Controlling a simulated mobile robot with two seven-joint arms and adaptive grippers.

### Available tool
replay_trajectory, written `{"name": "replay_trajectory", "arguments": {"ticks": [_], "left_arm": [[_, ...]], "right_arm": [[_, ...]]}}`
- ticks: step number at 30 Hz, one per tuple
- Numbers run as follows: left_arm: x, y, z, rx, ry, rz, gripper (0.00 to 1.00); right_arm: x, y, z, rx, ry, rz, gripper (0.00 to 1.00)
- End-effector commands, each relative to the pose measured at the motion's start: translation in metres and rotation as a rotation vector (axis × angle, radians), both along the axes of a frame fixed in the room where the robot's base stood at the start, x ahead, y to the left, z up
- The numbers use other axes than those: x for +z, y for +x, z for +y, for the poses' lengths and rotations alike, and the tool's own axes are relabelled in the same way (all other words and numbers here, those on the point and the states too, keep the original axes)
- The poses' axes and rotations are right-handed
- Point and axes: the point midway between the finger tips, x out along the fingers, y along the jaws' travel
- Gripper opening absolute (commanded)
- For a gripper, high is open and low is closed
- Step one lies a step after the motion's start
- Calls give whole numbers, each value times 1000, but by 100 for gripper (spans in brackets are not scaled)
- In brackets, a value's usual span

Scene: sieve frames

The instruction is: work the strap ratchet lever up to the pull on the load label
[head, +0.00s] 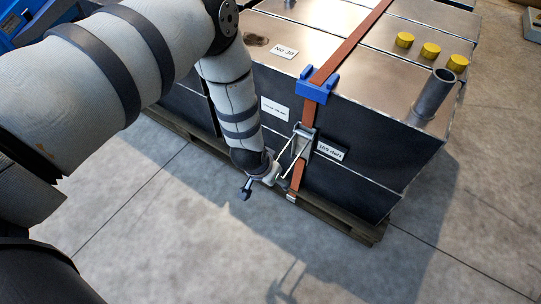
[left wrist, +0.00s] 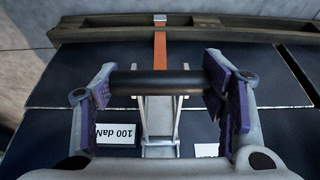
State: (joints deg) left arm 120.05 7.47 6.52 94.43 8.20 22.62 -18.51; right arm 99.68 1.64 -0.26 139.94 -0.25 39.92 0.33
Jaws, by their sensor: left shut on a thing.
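The ratchet (head: 303,137) sits on the orange strap (head: 311,103) on the front face of a dark, metal-topped load. Its pale lever (head: 291,158) stands out from the face, down and to the left. My left gripper (head: 268,178) is at the lever's outer end. In the left wrist view my left gripper (left wrist: 160,88) has its purple pads at the two ends of the lever's dark crossbar (left wrist: 158,82), gripping it. The load label (head: 331,151) is right of the ratchet; it reads "100 daN" upside down in the left wrist view (left wrist: 115,134). My right gripper is out of view.
A blue corner guard (head: 318,84) holds the strap at the top edge. Yellow caps (head: 430,50) and a grey pipe (head: 433,95) stand on top. A wooden pallet (head: 340,219) lies underneath. The concrete floor (head: 230,245) in front is clear.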

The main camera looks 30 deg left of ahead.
Motion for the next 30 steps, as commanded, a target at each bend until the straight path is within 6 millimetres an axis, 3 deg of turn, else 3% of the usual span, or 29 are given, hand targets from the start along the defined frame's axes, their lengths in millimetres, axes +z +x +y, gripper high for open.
{"name": "replay_trajectory", "arguments": {"ticks": [7, 8, 10, 21, 23, 30], "left_arm": [[4, 8, 1, 1, 3, -21, 16], [4, 8, 1, 1, 3, -22, 70], [4, 8, 1, 1, 2, -20, 86], [6, 3, 0, 0, 1, -10, 87], [15, -1, 0, -1, 1, -10, 87], [75, -23, 1, -1, 1, -14, 87]], "right_arm": [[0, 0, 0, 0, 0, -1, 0], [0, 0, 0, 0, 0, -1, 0], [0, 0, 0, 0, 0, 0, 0], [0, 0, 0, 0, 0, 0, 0], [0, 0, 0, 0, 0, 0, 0], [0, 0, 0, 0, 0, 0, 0]]}}
